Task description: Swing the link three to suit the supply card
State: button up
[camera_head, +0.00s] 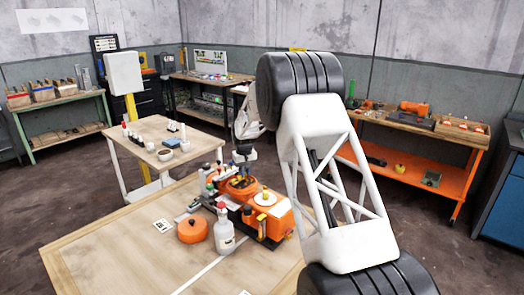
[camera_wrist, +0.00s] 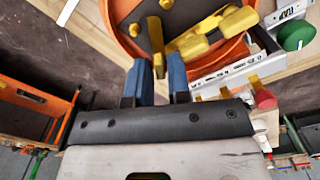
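An orange round housing (camera_head: 240,188) sits on the bench under my gripper (camera_head: 243,160). In the wrist view the housing's rim (camera_wrist: 116,38) surrounds a dark face with brass bolts and yellow link bars. One yellow bar (camera_wrist: 215,30) lies slanted to the right; a narrow yellow bar (camera_wrist: 156,45) points down between my blue fingertips (camera_wrist: 157,68). The fingers stand apart on either side of it; whether they press on it I cannot tell. No link number is readable. A small white printed card (camera_head: 162,225) lies on the bench; its print is too small to read.
A green knob (camera_wrist: 296,35) and red knob (camera_wrist: 264,98) are nearby. The front-left bench is clear.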

jog(key=shift+n, duration=2.8)
jog(key=r, duration=0.8)
jog(key=shift+s+d+r, duration=0.15)
jog(key=shift+s+r, duration=0.1)
jog(key=shift+s, duration=0.05)
jog(key=s+d+r+m, duration=0.1)
jog(key=s+d+r, duration=0.2)
jog(key=s+r, duration=0.3)
jog(key=s+d+r+m, duration=0.1)
jog(key=s+d+r, duration=0.3)
jog(key=s+r, duration=0.3)
jog(key=shift+s+d+r+m+t, duration=0.25)
jog(key=shift+s+m+t, duration=0.15)
jog(key=shift+s, duration=2.5)
jog(key=shift+c, duration=0.3)
